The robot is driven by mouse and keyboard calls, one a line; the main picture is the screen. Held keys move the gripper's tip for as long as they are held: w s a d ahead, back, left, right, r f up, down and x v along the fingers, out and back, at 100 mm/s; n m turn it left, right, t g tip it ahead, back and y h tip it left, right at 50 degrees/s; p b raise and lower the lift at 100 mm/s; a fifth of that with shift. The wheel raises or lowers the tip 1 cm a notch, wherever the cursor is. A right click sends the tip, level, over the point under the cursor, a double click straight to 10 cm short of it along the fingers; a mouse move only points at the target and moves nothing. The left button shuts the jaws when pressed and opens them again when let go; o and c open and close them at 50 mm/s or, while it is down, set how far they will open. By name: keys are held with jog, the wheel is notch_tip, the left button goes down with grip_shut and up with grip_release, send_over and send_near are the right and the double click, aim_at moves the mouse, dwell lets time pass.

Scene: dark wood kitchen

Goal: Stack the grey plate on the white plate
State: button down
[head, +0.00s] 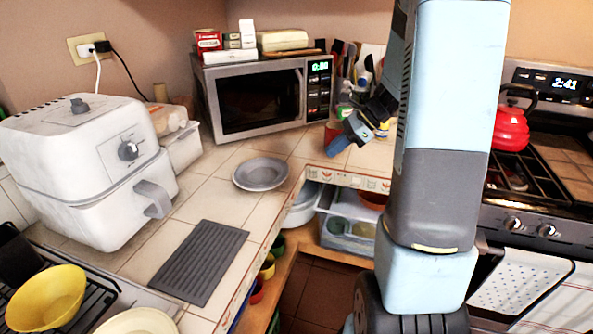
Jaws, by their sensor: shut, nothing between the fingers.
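The grey plate (260,173) lies on the tiled counter in front of the microwave, in the middle of the head view. A pale, off-white plate (137,322) is at the bottom left, cut off by the lower picture edge. My gripper (338,145) is shut and empty, to the right of the grey plate and above it in the picture, apart from it. My upright arm hides the area to the gripper's right.
A white air fryer (90,165) stands on the left. A dark ridged mat (200,262) lies between the plates. A yellow bowl (46,298) sits on a black rack. A microwave (265,95) stands behind; a stove with a red kettle (511,128) is right.

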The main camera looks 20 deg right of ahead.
jog(key=f, duration=0.1)
send_near(280, 177)
notch_tip(280, 177, down, 5)
jog(key=shift+w+a+r+m, duration=0.1)
jog(key=shift+a+m, duration=0.1)
jog(key=shift+a, duration=0.25)
jog(key=shift+w+a+r+m, duration=0.1)
jog(key=shift+a+r+m, duration=0.1)
jog(key=shift+a, duration=0.25)
jog(key=shift+w+a, duration=0.15)
jog(key=shift+a, duration=0.4)
jog(key=shift+w+a, duration=0.2)
jog(key=shift+a, duration=0.35)
